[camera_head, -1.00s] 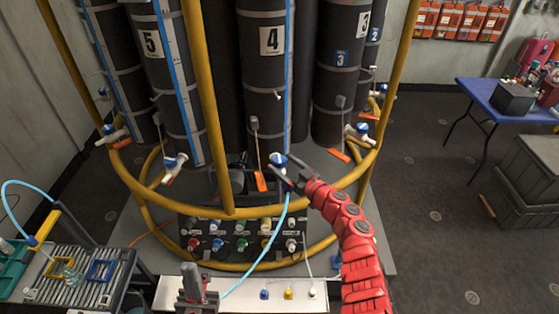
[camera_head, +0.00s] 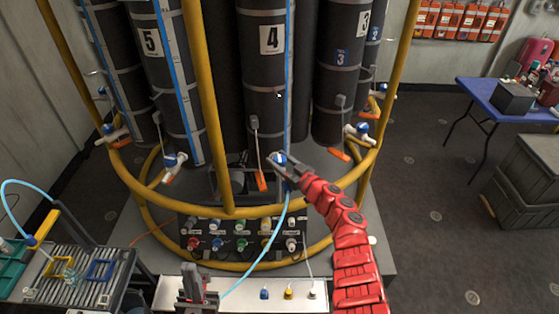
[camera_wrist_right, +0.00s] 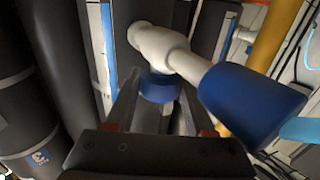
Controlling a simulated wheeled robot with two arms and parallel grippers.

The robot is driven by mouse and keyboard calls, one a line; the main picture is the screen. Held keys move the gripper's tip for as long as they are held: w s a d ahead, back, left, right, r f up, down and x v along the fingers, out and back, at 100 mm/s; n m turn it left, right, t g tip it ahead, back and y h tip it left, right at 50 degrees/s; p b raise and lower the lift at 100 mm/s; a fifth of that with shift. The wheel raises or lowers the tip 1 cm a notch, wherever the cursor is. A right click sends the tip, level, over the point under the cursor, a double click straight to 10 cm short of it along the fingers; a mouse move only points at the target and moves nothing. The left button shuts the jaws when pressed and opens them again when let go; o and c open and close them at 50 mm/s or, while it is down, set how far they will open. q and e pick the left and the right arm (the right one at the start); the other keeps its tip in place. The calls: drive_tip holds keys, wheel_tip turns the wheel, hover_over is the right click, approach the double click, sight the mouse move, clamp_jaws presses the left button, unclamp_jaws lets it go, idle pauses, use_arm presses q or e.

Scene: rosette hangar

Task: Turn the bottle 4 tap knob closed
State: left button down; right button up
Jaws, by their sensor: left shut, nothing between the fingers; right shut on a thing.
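Bottle 4 (camera_head: 264,75) is a tall dark cylinder with a white number label at the back centre. Its tap at the lower end has a blue knob (camera_head: 279,158), and a light blue hose hangs below. The right wrist view shows the white tap body (camera_wrist_right: 165,46), a large blue end piece (camera_wrist_right: 248,102) and the blue knob (camera_wrist_right: 159,88) between my fingers. My right gripper (camera_head: 283,165) is shut on the knob, partly hiding it. My left gripper (camera_head: 195,292) is shut and empty, low at the front near the white panel.
Yellow rails (camera_head: 290,207) ring the bottles, with a control box (camera_head: 240,238) of coloured knobs below the tap. Bottle 5 (camera_head: 163,80) stands left. A tray bench (camera_head: 75,275) is front left, and a blue table (camera_head: 490,98) is right.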

clamp_jaws()
